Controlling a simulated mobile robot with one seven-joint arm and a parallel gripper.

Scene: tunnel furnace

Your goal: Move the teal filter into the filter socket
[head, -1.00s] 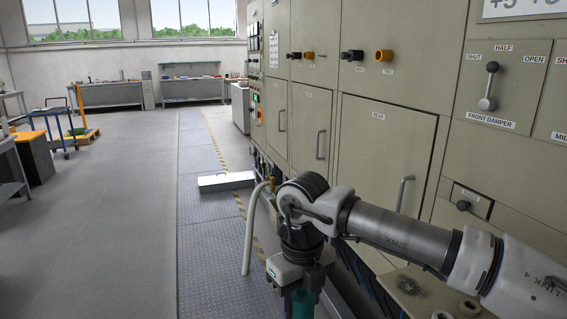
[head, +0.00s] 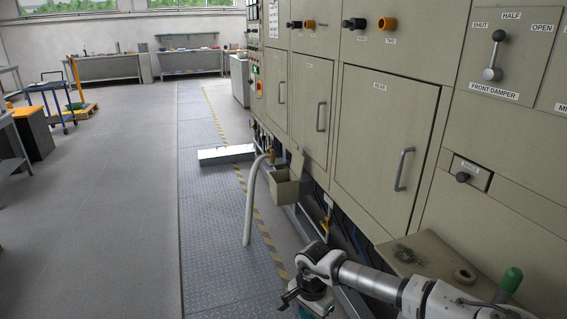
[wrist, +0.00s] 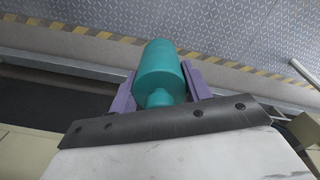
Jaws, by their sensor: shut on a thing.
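The teal filter (wrist: 158,66) is a smooth cylinder with a narrower neck toward my wrist. My gripper (wrist: 160,84) is shut on it, with one purple finger on each side. In the head view my gripper (head: 305,298) is low at the bottom edge, and only a small teal bit of the filter (head: 307,315) shows under it. The filter is held over the floor beside the furnace front. I cannot make out the filter socket with certainty in either view.
An open beige box (head: 287,190) sticks out low from the furnace, beside a pale hose (head: 249,208). A shelf (head: 437,262) at right carries a ring (head: 464,274) and a green-handled thing (head: 509,284). A metal case (head: 226,154) lies on the floor.

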